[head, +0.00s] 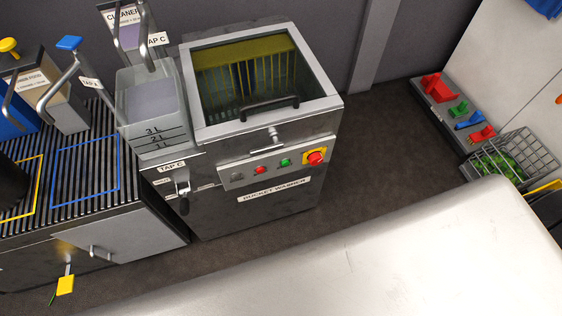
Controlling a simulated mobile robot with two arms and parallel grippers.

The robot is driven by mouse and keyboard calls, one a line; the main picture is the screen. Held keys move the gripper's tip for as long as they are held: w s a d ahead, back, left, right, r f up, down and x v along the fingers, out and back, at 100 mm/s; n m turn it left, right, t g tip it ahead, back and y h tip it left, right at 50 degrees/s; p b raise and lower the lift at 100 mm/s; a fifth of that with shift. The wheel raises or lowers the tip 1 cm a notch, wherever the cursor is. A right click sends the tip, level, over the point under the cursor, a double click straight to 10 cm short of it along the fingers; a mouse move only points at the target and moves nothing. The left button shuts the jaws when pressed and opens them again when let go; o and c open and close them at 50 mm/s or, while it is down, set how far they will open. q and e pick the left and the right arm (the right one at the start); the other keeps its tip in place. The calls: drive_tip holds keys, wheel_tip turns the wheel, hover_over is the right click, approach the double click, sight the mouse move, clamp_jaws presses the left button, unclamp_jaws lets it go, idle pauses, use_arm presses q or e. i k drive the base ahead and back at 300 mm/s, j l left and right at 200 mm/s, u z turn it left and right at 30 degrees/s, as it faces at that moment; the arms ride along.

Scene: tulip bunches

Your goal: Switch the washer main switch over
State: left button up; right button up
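The bucket washer (300,200) is a dark metal cabinet left of centre. Its framed glass lid (222,85) has a black handle (270,108) and looks closed. On the front is a light control panel (248,172) with a grey control (237,177) at its left, a red button (260,170), a green button (284,162) and a large red knob (316,158) on a yellow plate. None of these is legibly marked as the main switch, and I cannot tell its position. Neither of my grippers is in view.
A pale, smooth surface (380,260) fills the lower right. Left of the washer stand a clear measuring tank (150,105), a Tap C lever (182,188) and a ribbed draining top (60,195). A wire basket (515,155) stands at right. Dark floor (385,145) is clear between.

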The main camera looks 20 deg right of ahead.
sight(315, 159)
drive_tip(key=z, duration=0.95)
